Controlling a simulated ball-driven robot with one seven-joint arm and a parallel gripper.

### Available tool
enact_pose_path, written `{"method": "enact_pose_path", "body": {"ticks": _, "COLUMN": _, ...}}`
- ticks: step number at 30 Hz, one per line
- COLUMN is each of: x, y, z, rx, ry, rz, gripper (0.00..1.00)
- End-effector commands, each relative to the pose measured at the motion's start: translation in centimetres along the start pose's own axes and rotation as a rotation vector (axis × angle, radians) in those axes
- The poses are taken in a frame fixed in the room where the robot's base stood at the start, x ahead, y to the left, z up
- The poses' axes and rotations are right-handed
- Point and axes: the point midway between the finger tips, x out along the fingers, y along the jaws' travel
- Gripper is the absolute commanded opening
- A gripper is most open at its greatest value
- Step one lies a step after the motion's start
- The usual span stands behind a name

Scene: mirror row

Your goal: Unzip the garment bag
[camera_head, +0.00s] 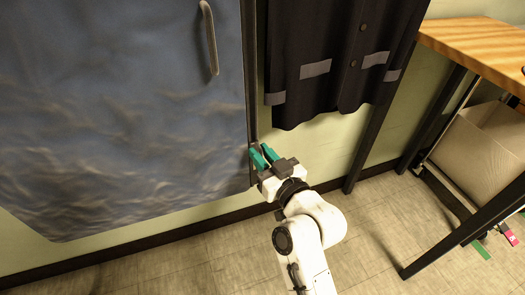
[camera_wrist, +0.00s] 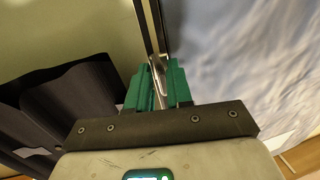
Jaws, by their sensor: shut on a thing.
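The blue garment bag (camera_head: 120,110) hangs at the left in the head view, its surface wrinkled, with a pale handle (camera_head: 210,38) near its upper right. A dark zip strip (camera_head: 250,70) runs down its right edge. In the wrist view the bag (camera_wrist: 250,60) is on the right and the strip (camera_wrist: 153,25) runs down to my fingers. My gripper (camera_head: 261,152), with green fingers, is at the lower end of that edge. In the wrist view my gripper (camera_wrist: 158,72) is shut on a thin metallic zip pull (camera_wrist: 159,68), mostly hidden between the fingers.
A dark jacket (camera_head: 335,55) with grey patches hangs just right of the bag. A wooden table (camera_head: 480,45) with dark legs stands at the right, a cardboard box (camera_head: 480,150) beneath it. The floor (camera_head: 385,225) between is clear.

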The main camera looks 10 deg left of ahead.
Motion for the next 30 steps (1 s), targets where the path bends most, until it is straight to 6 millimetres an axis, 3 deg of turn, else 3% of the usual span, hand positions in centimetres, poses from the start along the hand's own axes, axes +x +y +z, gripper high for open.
{"method": "enact_pose_path", "body": {"ticks": 1, "x": 0.1, "y": -0.9, "z": 2.7, "rx": 0.008, "ry": -0.008, "rz": -0.018, "gripper": 0.0}}
{"method": "enact_pose_path", "body": {"ticks": 3, "x": 0.2, "y": -0.9, "z": 4.2, "rx": 0.008, "ry": -0.008, "rz": -0.018, "gripper": 0.0}}
{"method": "enact_pose_path", "body": {"ticks": 12, "x": 0.1, "y": -0.8, "z": 8.8, "rx": 0.009, "ry": -0.008, "rz": -0.018, "gripper": 0.0}}
{"method": "enact_pose_path", "body": {"ticks": 18, "x": 0.2, "y": -0.9, "z": 10.0, "rx": 0.008, "ry": -0.008, "rz": -0.019, "gripper": 0.0}}
{"method": "enact_pose_path", "body": {"ticks": 30, "x": 0.1, "y": -0.9, "z": 10.5, "rx": 0.009, "ry": -0.012, "rz": -0.02, "gripper": 0.0}}
